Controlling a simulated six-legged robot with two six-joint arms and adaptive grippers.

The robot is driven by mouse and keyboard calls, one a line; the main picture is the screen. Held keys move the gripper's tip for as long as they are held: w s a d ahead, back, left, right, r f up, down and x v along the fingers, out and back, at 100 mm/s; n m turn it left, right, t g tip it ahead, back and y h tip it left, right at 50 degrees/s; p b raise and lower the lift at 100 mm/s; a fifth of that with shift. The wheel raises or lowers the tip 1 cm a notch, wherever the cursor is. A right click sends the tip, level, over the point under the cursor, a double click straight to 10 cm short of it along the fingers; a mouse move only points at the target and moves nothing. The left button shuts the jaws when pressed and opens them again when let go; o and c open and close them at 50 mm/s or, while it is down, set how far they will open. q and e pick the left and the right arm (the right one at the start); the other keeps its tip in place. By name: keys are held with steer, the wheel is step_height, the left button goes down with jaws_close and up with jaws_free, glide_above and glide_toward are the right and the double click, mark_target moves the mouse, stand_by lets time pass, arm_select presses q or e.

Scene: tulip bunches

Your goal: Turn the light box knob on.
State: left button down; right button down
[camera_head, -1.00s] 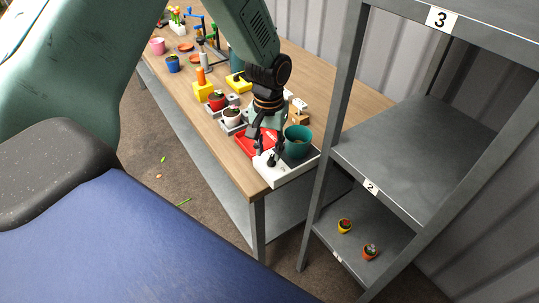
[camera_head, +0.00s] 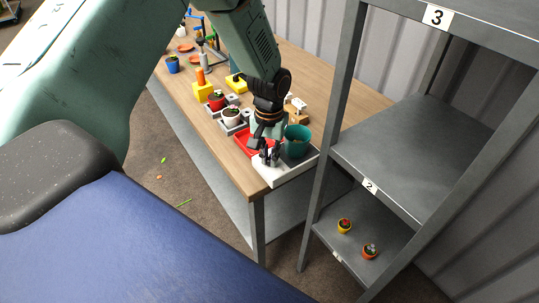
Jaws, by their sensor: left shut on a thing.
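The light box (camera_head: 291,172) is a low white box at the near end of the wooden table, with a teal pot (camera_head: 297,141) standing on it. Its dark knob sits at the left front of the box and is mostly hidden by my fingers. My left gripper (camera_head: 270,158) points down at that spot and is shut on the knob. I cannot make out which way the knob is turned. My right gripper is out of view.
A red tray (camera_head: 247,141) lies just left of the box. Potted plants, yellow blocks and tools line the table (camera_head: 219,144) farther back. A grey metal shelf (camera_head: 415,150) with two small pots (camera_head: 344,225) stands close on the right.

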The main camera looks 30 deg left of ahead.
arm_select(q)
steer(key=shift+m, duration=0.4)
steer(key=shift+a+r+m+p, duration=0.15)
steer(key=shift+m+p, duration=0.55)
steer(key=shift+m, duration=0.4)
steer(key=m, duration=0.2)
steer(key=shift+a+m+p, duration=0.1)
steer(key=shift+m+p, duration=0.2)
steer(key=shift+p, duration=0.05)
steer(key=m, duration=0.3)
steer(key=shift+w+a+m, duration=0.1)
steer(key=shift+w+m, duration=0.05)
steer(key=shift+m, duration=0.15)
steer(key=shift+w+a+m, duration=0.1)
steer(key=shift+m, duration=2.1)
steer(key=c, duration=1.4)
jaws_free()
